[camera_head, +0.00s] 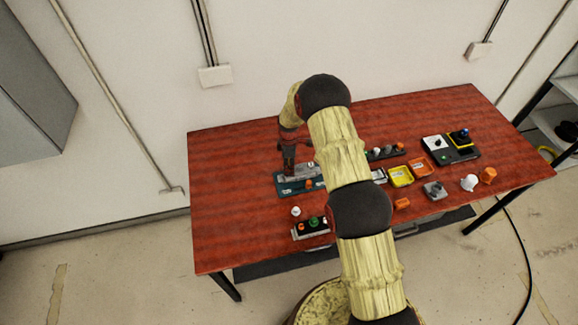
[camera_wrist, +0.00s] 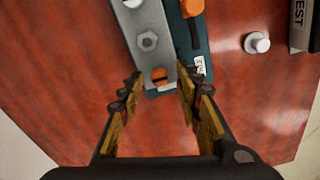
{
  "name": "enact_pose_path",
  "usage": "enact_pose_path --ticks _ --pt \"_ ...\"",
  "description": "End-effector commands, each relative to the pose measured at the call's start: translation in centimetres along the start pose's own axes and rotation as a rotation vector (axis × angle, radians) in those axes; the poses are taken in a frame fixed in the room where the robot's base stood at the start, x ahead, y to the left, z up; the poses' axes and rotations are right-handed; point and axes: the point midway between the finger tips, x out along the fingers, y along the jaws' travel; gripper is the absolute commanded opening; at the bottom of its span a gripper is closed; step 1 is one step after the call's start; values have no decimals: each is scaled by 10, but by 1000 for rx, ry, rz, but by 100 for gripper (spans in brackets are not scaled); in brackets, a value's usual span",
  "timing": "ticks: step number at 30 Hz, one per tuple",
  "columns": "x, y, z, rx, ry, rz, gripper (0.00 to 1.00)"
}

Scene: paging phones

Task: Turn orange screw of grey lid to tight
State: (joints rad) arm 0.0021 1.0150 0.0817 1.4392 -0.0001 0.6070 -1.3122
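The grey lid (camera_wrist: 149,22) lies on a teal base (camera_wrist: 205,45) in the wrist view; it also shows in the head view (camera_head: 302,171). The orange screw (camera_wrist: 159,73) sits at the lid's near end, partly framed by grey. A grey hex-shaped fastener (camera_wrist: 148,41) sits farther up the lid. My gripper (camera_wrist: 158,84) is open, with one finger on each side of the lid's end and the orange screw between them in the picture. I cannot tell whether the fingers touch the lid. In the head view my gripper (camera_head: 289,172) points down at the lid's left end.
An orange knob (camera_wrist: 192,8) sits on the teal base beside the lid. A white knob (camera_wrist: 257,44) stands on the red table (camera_head: 230,220). A black holder (camera_head: 311,230) with coloured knobs is near the front edge.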

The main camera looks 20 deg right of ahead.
Motion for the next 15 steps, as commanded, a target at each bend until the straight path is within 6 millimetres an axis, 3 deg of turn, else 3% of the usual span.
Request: enact_pose_path --ticks 10,15 --pt "5 0 0 0 0 2 34" --pt "5 0 0 0 0 1 25"
